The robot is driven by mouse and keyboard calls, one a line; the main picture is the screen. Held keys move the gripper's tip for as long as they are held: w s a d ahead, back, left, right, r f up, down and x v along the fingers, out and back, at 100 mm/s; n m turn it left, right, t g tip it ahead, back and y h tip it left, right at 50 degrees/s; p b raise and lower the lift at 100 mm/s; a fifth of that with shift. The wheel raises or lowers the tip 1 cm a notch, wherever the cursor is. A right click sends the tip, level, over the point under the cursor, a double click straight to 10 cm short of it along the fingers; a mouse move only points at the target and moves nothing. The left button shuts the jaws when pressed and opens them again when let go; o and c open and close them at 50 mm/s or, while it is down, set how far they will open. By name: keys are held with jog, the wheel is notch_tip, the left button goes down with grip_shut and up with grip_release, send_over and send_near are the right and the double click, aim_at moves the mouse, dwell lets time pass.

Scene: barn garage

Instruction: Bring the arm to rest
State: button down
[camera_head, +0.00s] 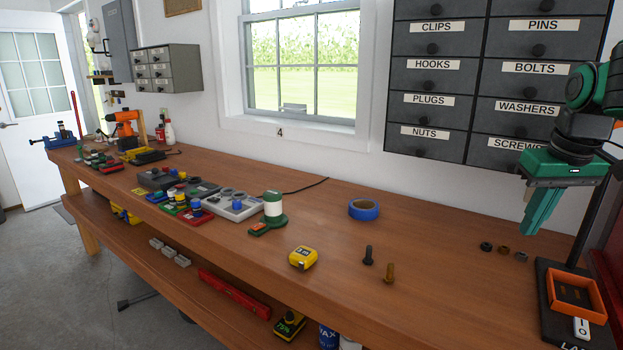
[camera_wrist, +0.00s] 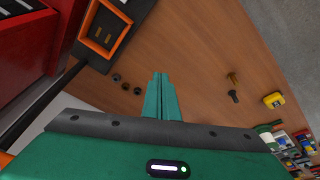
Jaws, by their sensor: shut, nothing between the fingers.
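My gripper (camera_head: 531,218) is green with a dark mount and hangs in the air over the right part of the wooden workbench (camera_head: 330,240). Its fingers point down and are together, with nothing between them. In the wrist view the closed fingers (camera_wrist: 161,82) stand over bare wood. Several small dark nuts (camera_head: 503,250) lie on the bench near the gripper. The nuts also show left of the fingers in the wrist view (camera_wrist: 125,86).
An orange tray (camera_head: 590,314) on a black stand is at the right. A dark bolt (camera_head: 368,256), a brass bolt (camera_head: 389,273), a yellow tape measure (camera_head: 303,258) and blue tape (camera_head: 364,210) lie mid-bench. Labelled drawers (camera_head: 440,105) hang behind.

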jog(key=s+f+m+g, duration=0.1)
jog(key=s+f+m, duration=0.2)
jog(key=s+f, duration=0.5)
jog(key=s+f+m+g, duration=0.2)
jog(key=s+f, duration=0.6)
jog(key=s, duration=0.6)
jog(key=shift+a+m+y, duration=0.3)
jog(key=shift+a+m, duration=0.1)
jog(key=shift+m, duration=0.1)
jog(key=shift+w+f, duration=0.35)
jog(key=shift+w, duration=0.4)
jog(key=shift+s+r, duration=0.1)
jog(key=shift+s, duration=0.05)
